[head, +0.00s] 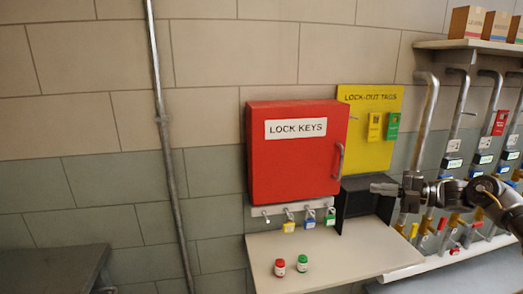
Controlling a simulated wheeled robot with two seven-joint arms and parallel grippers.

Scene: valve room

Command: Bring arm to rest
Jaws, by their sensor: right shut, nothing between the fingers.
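My right gripper (384,188) comes in from the right edge and points left. It is shut and empty, in front of the dark open box (362,222) beside the red cabinet. The red cabinet (295,165) reads LOCK KEYS; its door is shut, with a grey handle on the right. My left gripper is not in view.
A shelf (305,258) below the cabinet bears a red-topped jar (280,268) and a green-topped jar (302,263). Several padlocks hang from a white rail (270,211). A yellow tag board (372,148) is behind. Pipes with valves (461,120) crowd the right. A dark bench (55,270) stands lower left.

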